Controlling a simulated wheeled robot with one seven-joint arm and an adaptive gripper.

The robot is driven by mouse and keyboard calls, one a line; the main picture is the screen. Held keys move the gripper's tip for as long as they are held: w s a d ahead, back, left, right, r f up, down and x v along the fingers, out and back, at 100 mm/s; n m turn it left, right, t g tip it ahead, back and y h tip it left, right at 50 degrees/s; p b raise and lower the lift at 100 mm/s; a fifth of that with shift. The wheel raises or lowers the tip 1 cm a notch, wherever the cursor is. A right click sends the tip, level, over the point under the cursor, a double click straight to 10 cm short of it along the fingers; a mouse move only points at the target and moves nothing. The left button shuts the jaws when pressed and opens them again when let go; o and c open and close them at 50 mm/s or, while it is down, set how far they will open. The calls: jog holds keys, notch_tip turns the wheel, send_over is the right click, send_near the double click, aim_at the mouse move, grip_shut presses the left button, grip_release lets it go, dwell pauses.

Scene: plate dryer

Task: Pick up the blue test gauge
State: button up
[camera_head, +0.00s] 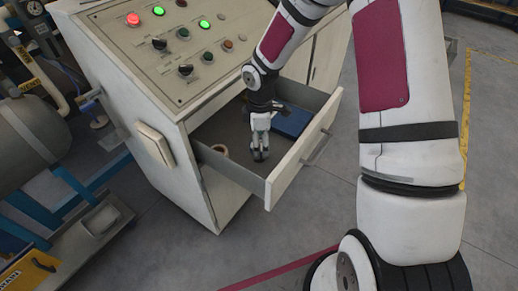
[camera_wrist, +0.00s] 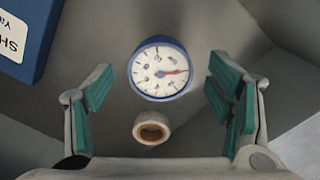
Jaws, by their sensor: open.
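The blue test gauge (camera_wrist: 160,69) shows in the wrist view as a round white dial with a blue rim and a red needle. It lies on the drawer floor, face toward the camera, beyond and between my fingertips. My gripper (camera_wrist: 160,88) is open, with a teal-padded finger on each side and nothing between the pads that I can see held. In the head view my gripper (camera_head: 260,150) points down inside the open drawer (camera_head: 290,170). The gauge cannot be made out in the head view; my gripper seems to hide it.
A tape roll (camera_wrist: 151,128) lies close to the gauge, and shows at the drawer's left (camera_head: 220,149). A blue box (camera_head: 291,121) sits at the drawer's right and in the wrist view's upper left (camera_wrist: 28,45). The drawer walls surround my gripper, below the control panel (camera_head: 180,45).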

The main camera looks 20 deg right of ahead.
notch_tip(320, 180, down, 3)
jog(key=shift+r, duration=0.1)
jog(key=c, duration=1.3)
jog(key=shift+c, duration=0.2)
